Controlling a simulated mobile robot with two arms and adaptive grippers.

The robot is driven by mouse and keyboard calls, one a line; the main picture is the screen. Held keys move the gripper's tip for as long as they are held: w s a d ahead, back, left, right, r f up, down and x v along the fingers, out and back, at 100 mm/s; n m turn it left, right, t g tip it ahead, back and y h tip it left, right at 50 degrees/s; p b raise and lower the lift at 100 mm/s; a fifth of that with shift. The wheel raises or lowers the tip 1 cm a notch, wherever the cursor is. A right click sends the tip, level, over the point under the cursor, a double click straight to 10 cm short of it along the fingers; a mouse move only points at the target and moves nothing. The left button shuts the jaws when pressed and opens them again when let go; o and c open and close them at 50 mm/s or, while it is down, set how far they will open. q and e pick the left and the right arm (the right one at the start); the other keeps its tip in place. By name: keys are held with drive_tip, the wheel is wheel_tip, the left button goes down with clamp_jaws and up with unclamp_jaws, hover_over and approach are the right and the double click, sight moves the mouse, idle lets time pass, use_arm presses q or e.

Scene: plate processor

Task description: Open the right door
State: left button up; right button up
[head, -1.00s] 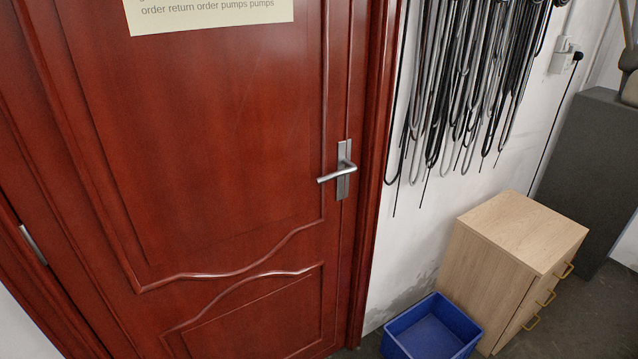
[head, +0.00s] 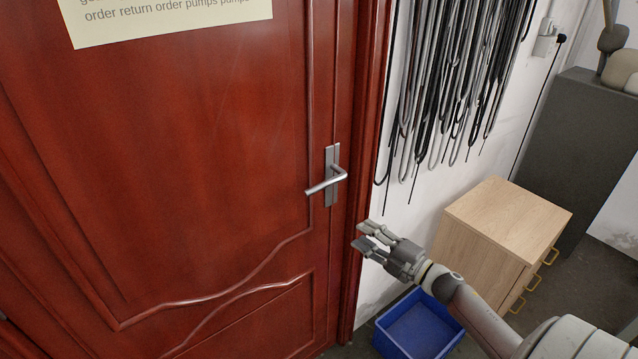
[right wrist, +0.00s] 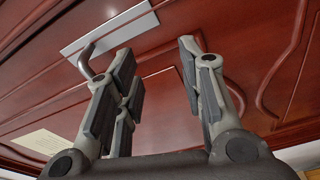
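The red-brown panelled door (head: 200,150) fills the left and middle of the head view and stands closed in its frame. Its silver lever handle (head: 327,181) sits on a metal plate near the door's right edge. My right gripper (head: 364,237) is open and empty, below and to the right of the handle, apart from it. In the right wrist view the gripper's fingers (right wrist: 160,85) are spread, with the handle (right wrist: 90,62) beyond the left fingers. My left gripper is not in view.
A wooden drawer cabinet (head: 505,225) and a blue bin (head: 415,328) stand on the floor to the right, near my right arm. Cables (head: 450,85) hang on the white wall. A dark grey cabinet (head: 575,150) stands farther right. A paper sign (head: 165,18) is on the door.

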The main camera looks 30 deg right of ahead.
sight(320, 185)
drive_tip(key=a+r+n+y, duration=0.4)
drive_tip(key=r+n+y, duration=0.15)
drive_tip(key=r, duration=0.65)
drive_tip(key=shift+n+h, duration=0.35)
drive_tip(key=shift+h, duration=0.2)
drive_tip(key=p+x, duration=0.1)
drive_tip(key=x, duration=0.2)
drive_tip(key=p+x, duration=0.1)
drive_tip(key=x, duration=0.2)
drive_tip(key=p+x, duration=0.1)
drive_tip(key=x, duration=0.2)
drive_tip(key=shift+w+d+f, duration=0.1)
drive_tip(key=shift+w+f, duration=0.15)
drive_tip(key=shift+f, duration=0.1)
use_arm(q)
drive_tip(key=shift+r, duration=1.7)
use_arm(e)
drive_tip(key=shift+w+a, duration=0.25)
drive_tip(key=shift+w, duration=0.2)
drive_tip(key=shift+c, duration=0.4)
clamp_jaws()
